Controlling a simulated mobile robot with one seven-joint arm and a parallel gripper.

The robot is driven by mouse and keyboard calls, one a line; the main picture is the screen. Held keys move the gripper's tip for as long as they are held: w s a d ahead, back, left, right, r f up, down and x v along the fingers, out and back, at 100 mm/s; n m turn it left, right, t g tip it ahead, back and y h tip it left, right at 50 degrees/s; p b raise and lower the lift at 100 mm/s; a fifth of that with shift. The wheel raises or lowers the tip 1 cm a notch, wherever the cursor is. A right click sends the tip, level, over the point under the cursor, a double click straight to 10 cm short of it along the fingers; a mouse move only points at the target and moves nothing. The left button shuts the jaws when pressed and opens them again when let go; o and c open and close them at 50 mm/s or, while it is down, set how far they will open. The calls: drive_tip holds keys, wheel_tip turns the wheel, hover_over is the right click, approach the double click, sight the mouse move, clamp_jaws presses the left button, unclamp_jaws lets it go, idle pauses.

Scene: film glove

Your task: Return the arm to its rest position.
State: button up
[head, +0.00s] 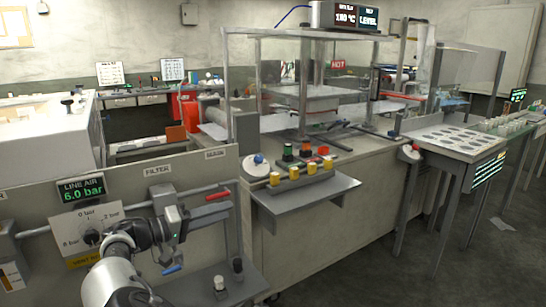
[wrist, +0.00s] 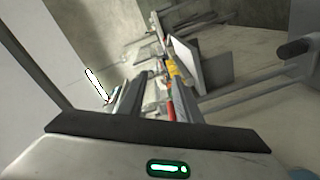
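My gripper (wrist: 153,98) shows in the wrist view with its two grey fingers apart and nothing held between them. In the head view my arm (head: 112,272) rises from the lower left and bends toward the grey panel. The dark hand (head: 170,222) with a small green light is in front of that panel, and its fingertips are hard to make out there.
The panel (head: 125,190) close to my arm carries a pressure gauge (head: 92,237), pipes and a red valve handle (head: 217,195). A blue handle (head: 172,270) is just below the hand. A shelf with yellow-capped buttons (head: 293,173) stands to the right. Open floor (head: 400,270) lies at lower right.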

drive_tip(key=s+d+r+m+g+y, duration=0.1)
drive_tip(key=s+d+r+g+y, duration=0.2)
drive_tip(key=d, duration=1)
drive_tip(key=s+d+r+m+g+y, duration=0.1)
drive_tip(key=s+d+m+g+y, duration=0.15)
drive_tip(key=d+g, duration=0.7)
drive_tip(key=s+d+r+n+t+y, duration=0.1)
drive_tip(key=s+d+t+y, duration=0.3)
drive_tip(key=s, duration=1.1)
drive_tip(key=s+d+r+n+t+y, duration=0.1)
drive_tip(key=s+d+r+t+y, duration=0.2)
drive_tip(key=s, duration=1.2)
wheel_tip(320, 180, up, 25)
drive_tip(key=d+y+p, duration=0.1)
drive_tip(key=p, duration=2.5)
drive_tip(key=shift+w, duration=0.2)
